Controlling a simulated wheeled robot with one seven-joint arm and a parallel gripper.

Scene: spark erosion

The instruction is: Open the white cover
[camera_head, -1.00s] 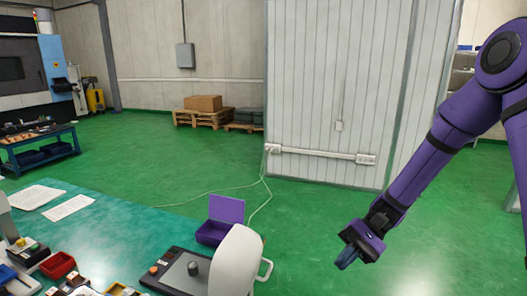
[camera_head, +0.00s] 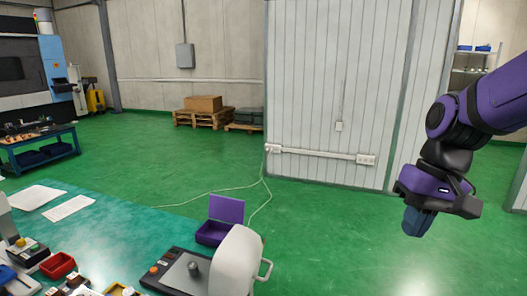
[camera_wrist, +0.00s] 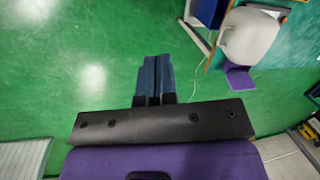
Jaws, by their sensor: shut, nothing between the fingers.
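The white cover (camera_head: 237,262) stands at the table's right edge in the head view, with a light handle (camera_head: 266,270) on its right side. It stands upright beside a dark base plate with a small grey cylinder on it. The cover also shows at the upper right of the wrist view (camera_wrist: 250,36). My gripper (camera_head: 417,222) hangs in the air to the right of the cover, well apart from it, over the green floor. In the wrist view its blue fingers (camera_wrist: 155,78) lie together with nothing between them.
A purple open box (camera_head: 213,232) sits behind the cover on the green table (camera_head: 130,222). A red tray (camera_head: 58,265) and papers (camera_head: 68,207) lie at left. A pale wall panel (camera_head: 335,90) stands behind. The floor between gripper and table is clear.

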